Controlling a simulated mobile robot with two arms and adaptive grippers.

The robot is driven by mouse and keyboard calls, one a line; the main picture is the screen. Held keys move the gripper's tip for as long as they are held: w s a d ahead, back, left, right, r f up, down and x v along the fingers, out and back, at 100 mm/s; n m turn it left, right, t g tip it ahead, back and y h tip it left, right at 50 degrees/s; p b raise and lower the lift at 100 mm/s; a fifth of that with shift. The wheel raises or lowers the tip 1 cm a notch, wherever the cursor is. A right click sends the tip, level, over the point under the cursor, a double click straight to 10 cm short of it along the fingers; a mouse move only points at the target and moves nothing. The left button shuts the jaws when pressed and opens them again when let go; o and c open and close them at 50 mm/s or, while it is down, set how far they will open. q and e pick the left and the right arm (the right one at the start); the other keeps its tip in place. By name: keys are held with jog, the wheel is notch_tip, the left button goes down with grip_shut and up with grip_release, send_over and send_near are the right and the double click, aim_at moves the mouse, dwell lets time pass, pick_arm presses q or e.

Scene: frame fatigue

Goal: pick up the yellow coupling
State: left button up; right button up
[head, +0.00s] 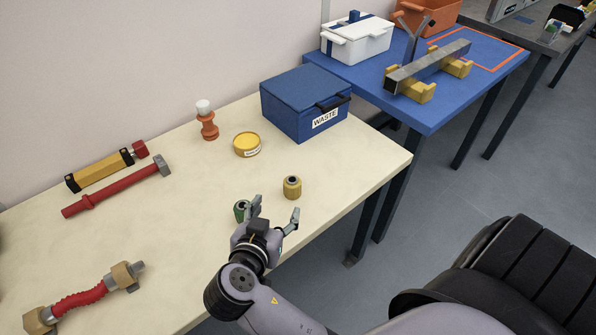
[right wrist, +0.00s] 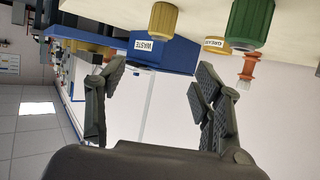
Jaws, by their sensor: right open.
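The yellow coupling (head: 292,188), a small ribbed cylinder with a dark hole on top, stands upright on the cream table (head: 190,225) near its front edge. It shows at the top of the right wrist view (right wrist: 163,20). A similar green coupling (head: 241,210) stands to its left, partly hidden by my gripper; it also shows in the right wrist view (right wrist: 250,22). My right gripper (head: 275,209) is open and empty, its fingers spread on the near side of the yellow coupling and apart from it. The fingers also show in the right wrist view (right wrist: 160,76). My left gripper is out of view.
Behind the yellow coupling are a round yellow tin (head: 247,145), an orange and white bottle (head: 207,120) and a blue WASTE box (head: 303,104). A red hammer (head: 115,187) and a red hose (head: 82,297) lie left. Clear table lies between.

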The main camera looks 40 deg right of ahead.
send_near(291, 185)
jog(key=shift+w+d+f+p, duration=0.15)
jog(key=shift+w+d+p, duration=0.25)
jog(key=shift+w+d, duration=0.7)
jog(key=x, duration=0.4)
jog(key=shift+d+f, duration=0.15)
jog(key=shift+f, duration=0.1)
jog(key=x, duration=0.3)
jog(key=shift+d+f+p, duration=0.1)
jog(key=shift+f+p, duration=0.3)
jog(key=shift+f, duration=0.05)
jog(key=shift+w+d+f, duration=0.2)
jog(key=shift+w, duration=0.05)
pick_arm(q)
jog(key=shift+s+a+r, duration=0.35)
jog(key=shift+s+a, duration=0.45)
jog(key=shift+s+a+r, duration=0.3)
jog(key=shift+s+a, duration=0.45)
pick_arm(e)
jog(key=c, duration=1.3)
jog(key=shift+o, duration=0.2)
jog(key=shift+r, duration=0.15)
pick_arm(q)
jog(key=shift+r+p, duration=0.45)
jog(key=shift+p, duration=0.05)
pick_arm(e)
notch_tip(291, 185, up, 20)
